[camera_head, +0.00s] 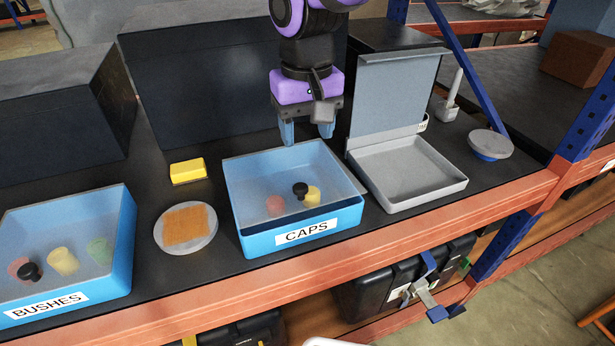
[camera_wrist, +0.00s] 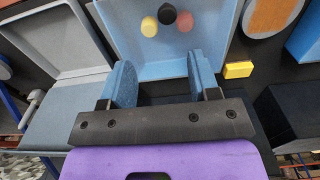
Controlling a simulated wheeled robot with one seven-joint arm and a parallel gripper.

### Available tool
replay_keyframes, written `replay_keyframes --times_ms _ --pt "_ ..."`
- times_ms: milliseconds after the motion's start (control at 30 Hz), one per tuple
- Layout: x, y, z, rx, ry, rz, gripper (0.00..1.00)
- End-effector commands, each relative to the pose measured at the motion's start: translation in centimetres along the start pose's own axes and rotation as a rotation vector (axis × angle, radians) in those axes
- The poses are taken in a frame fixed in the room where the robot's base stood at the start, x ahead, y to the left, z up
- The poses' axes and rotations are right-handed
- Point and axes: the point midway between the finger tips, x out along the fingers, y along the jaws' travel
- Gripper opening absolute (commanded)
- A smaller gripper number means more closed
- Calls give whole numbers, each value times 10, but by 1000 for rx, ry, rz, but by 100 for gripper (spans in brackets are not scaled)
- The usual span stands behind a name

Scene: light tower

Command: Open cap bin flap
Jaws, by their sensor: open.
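The blue caps bin (camera_head: 258,243) stands on the dark bench with a white CAPS label on its front. Red, yellow and black caps (camera_head: 301,189) show inside it. The bin (camera_wrist: 118,42) also shows in the wrist view, with the caps (camera_wrist: 168,15) at the top of the picture. My gripper (camera_head: 306,131) is open and empty, pointing down at the bin's back edge. In the wrist view its blue fingers (camera_wrist: 162,78) are spread, with the bin's near wall between and beyond them.
A grey box (camera_head: 405,170) with a raised lid stands close right of the bin. A yellow block (camera_head: 187,171) and a round dish with an orange pad (camera_head: 187,226) lie left, then the bushes bin (camera_head: 120,240). A dark box (camera_head: 200,90) stands behind.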

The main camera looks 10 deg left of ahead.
Motion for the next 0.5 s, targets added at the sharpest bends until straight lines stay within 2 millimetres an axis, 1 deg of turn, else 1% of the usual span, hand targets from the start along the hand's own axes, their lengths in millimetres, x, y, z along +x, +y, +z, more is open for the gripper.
replay_keyframes --times_ms 33,100,267,367,500 --pt "4 -8 -2 0 -5 3 56" --pt "7 -13 -2 1 -9 4 56" --pt "20 -14 -2 2 -11 5 56" --pt "36 -14 -2 2 -12 6 56" --pt "61 -13 -1 3 -12 7 56"
